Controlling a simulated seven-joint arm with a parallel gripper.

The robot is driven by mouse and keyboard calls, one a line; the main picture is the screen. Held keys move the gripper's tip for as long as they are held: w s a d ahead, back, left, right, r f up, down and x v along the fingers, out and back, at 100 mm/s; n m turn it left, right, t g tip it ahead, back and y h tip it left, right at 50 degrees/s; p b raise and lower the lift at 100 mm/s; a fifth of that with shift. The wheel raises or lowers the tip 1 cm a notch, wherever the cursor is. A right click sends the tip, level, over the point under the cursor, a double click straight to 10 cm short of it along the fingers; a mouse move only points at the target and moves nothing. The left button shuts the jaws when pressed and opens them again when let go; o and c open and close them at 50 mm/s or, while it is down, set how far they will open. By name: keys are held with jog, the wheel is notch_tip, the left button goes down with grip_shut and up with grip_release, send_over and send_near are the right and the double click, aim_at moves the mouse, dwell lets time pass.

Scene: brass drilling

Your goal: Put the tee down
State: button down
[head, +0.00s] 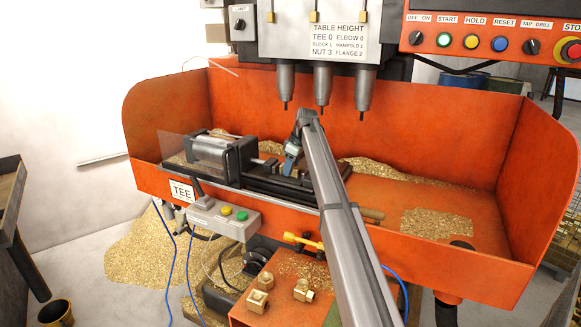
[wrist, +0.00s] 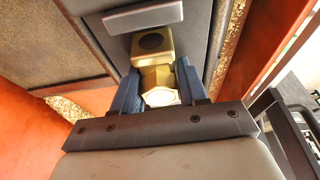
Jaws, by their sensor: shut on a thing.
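The tee (wrist: 153,62) is a brass fitting with a dark round opening, seen in the wrist view between the two blue fingers of my gripper (wrist: 160,88). My gripper is shut on it. In the head view my gripper (head: 291,158) points down at the machine vise (head: 262,168) under the drill spindles, and the tee cannot be made out there. In the wrist view the tee is beside a grey metal block of the vise (wrist: 143,16). I cannot tell whether the tee touches the vise bed.
Three drill spindles (head: 322,88) hang above the vise. The orange tray (head: 440,120) has high walls and heaps of brass chips. Several brass fittings (head: 303,290) stand on an orange shelf (head: 283,262) in front. A button box (head: 223,215) is at the tray's front left.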

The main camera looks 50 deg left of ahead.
aim_at(299, 168)
jog(key=c, duration=0.6)
grip_release()
jog(key=v, duration=1.2)
jog(key=shift+w+r, duration=0.1)
jog(key=shift+r, duration=0.05)
